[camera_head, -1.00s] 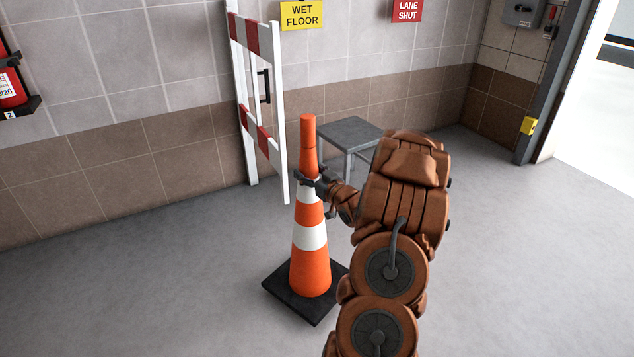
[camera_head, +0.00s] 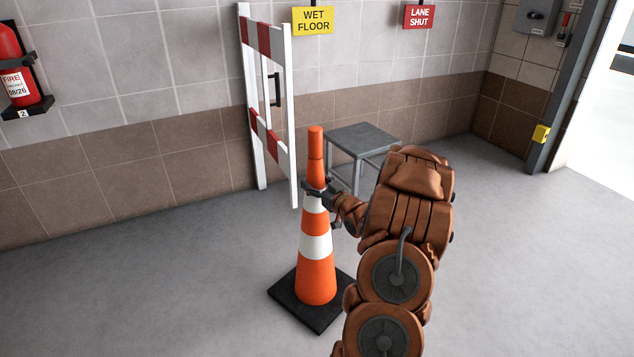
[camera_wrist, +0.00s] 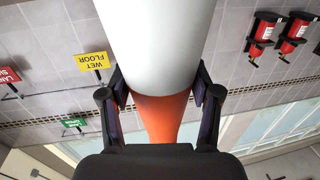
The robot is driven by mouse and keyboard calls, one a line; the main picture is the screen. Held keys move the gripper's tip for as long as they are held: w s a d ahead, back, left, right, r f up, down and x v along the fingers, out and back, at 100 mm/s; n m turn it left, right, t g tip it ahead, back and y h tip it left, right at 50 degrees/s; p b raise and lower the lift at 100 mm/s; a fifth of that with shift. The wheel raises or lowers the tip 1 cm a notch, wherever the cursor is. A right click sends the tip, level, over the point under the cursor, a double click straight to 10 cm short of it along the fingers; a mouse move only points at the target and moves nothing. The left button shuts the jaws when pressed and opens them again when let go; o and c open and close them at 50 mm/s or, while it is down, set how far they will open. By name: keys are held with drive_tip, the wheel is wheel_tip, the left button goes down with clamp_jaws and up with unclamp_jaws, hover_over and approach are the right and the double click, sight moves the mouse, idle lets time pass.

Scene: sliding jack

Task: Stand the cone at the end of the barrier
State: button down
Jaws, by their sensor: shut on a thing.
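The orange cone (camera_head: 315,275) with white bands and a black square base (camera_head: 290,301) stands upright in the head view, its base at floor level. My gripper (camera_head: 317,190) is shut on the cone's upper part, just above the upper white band. In the wrist view the cone (camera_wrist: 160,45) passes between the two fingers (camera_wrist: 162,97). The red and white barrier (camera_head: 266,45) stands behind the cone near the wall, its near end post (camera_head: 291,150) just behind and left of the cone's top. Whether the cone's base touches the floor is hard to tell.
A grey metal stool (camera_head: 362,138) stands behind my arm, right of the barrier. A fire extinguisher (camera_head: 18,75) hangs on the wall at left. Wet floor (camera_head: 313,20) and lane shut (camera_head: 419,17) signs are on the wall. Floor at left is clear.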

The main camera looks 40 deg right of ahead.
drive_tip(key=shift+c, duration=1.2)
unclamp_jaws()
drive_tip(key=s+a+p, duration=0.2)
drive_tip(key=s, duration=1)
drive_tip(key=shift+p, duration=0.4)
drive_tip(key=shift+w, duration=0.15)
